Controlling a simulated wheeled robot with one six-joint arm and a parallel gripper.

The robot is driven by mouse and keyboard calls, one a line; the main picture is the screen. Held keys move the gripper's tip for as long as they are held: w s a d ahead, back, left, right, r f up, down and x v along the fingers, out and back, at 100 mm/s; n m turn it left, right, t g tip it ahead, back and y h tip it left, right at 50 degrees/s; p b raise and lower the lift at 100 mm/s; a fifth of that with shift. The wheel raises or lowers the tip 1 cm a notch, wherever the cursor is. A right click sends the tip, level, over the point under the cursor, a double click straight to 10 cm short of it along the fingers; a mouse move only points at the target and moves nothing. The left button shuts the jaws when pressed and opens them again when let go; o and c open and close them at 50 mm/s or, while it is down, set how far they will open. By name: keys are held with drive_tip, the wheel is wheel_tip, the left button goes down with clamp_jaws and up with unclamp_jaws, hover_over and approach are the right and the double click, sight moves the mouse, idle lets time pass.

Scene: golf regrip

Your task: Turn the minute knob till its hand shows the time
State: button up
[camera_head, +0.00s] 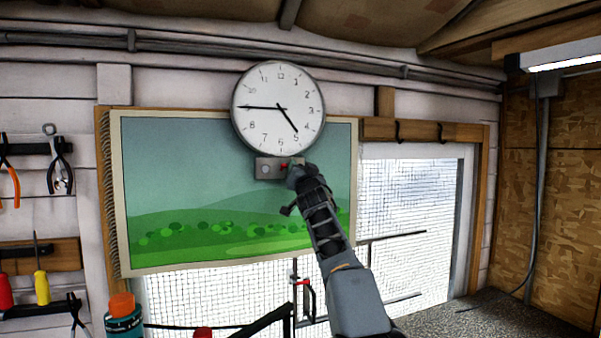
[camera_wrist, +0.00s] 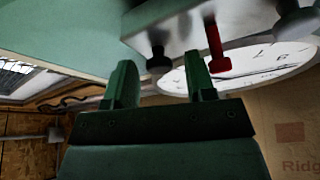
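The round white wall clock (camera_head: 278,92) has its long hand pointing left near 9 and its shorter hand close to 5. In the wrist view, seen upside down, the box bears a dark knob (camera_wrist: 158,64), the red lever (camera_wrist: 214,45) and another knob (camera_wrist: 297,22). My gripper (camera_wrist: 160,75) is open, its fingers either side of the dark knob with gaps visible. I see no label marking the minute knob.
A landscape picture cloth (camera_head: 180,190) hangs behind the box and arm. A meshed window (camera_head: 415,220) is at right. Pliers (camera_head: 61,170) and screwdrivers (camera_head: 42,285) hang at left. A teal bottle with orange cap (camera_head: 123,318) stands low at left.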

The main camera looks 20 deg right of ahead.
drive_tip(key=shift+f, duration=0.1)
drive_tip(key=b+v, duration=0.9)
drive_tip(key=v, duration=0.4)
drive_tip(key=shift+s, duration=0.4)
drive_tip(key=shift+a+f, duration=0.1)
drive_tip(key=shift+a, duration=0.05)
drive_tip(key=s+a+f+n+g, duration=0.1)
drive_tip(key=s+f+g, duration=0.2)
drive_tip(key=f, duration=0.5)
drive_tip(key=s+a+f+g+y, duration=0.1)
drive_tip(key=s+f+g, duration=0.2)
drive_tip(key=f, duration=0.5)
drive_tip(key=s+a+f+n+g, duration=0.1)
drive_tip(key=s+a+f+g, duration=0.15)
drive_tip(key=f, duration=0.55)
drive_tip(key=s+a+f+n+g+y, duration=0.2)
drive_tip(key=s+f+g, duration=0.7)
drive_tip(key=s+f, duration=1)
wheel_tip(320, 180, down, 4)
drive_tip(key=shift+a+r+n, duration=0.25)
drive_tip(key=shift+a+n, duration=0.65)
